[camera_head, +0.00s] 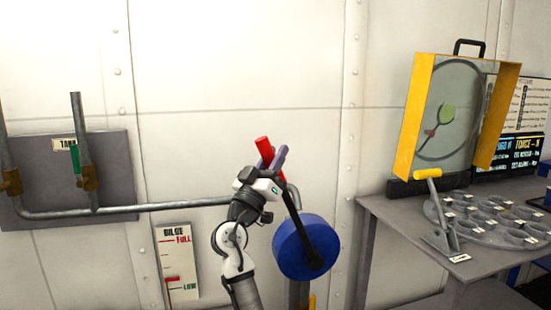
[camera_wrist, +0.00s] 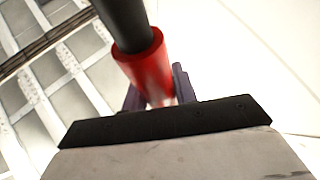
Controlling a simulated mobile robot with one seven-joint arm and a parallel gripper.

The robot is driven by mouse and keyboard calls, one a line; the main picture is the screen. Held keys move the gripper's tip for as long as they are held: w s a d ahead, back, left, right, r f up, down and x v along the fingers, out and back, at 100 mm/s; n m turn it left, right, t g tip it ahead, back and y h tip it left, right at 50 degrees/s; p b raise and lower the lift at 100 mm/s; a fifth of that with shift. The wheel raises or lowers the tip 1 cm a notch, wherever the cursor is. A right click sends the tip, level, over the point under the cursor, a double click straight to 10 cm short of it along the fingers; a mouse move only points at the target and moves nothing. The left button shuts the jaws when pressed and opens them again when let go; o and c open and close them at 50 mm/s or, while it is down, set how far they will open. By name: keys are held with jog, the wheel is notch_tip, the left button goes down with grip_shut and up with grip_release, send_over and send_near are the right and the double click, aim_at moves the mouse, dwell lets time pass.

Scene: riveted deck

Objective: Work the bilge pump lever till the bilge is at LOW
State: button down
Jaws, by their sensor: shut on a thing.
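The bilge pump is a round blue body (camera_head: 291,252) low on the wall, with a black lever (camera_head: 300,215) pivoting on its front. The lever leans up and to the left and ends in a red grip (camera_head: 263,145). My gripper (camera_head: 274,160) has purple fingers, shut on the red grip. In the wrist view the red grip (camera_wrist: 148,72) passes between the fingers, whose tips it partly hides. The bilge gauge (camera_head: 177,262) reads FULL at top and LOW near the bottom; its small red marker (camera_head: 172,279) sits close to the LOW word.
A grey pipe (camera_head: 130,209) runs along the wall behind my arm to a TANK panel (camera_head: 120,160) on the left. At right a bench (camera_head: 385,212) holds a yellow-handled lever (camera_head: 432,200), a round tray of cups (camera_head: 490,215) and a yellow-sided case (camera_head: 408,120).

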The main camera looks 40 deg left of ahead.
jog(key=c, duration=1.1)
grip_release()
jog(key=b+v, duration=0.2)
jog(key=v, duration=1.1)
jog(key=shift+s+f, duration=0.25)
jog(key=shift+s, duration=0.05)
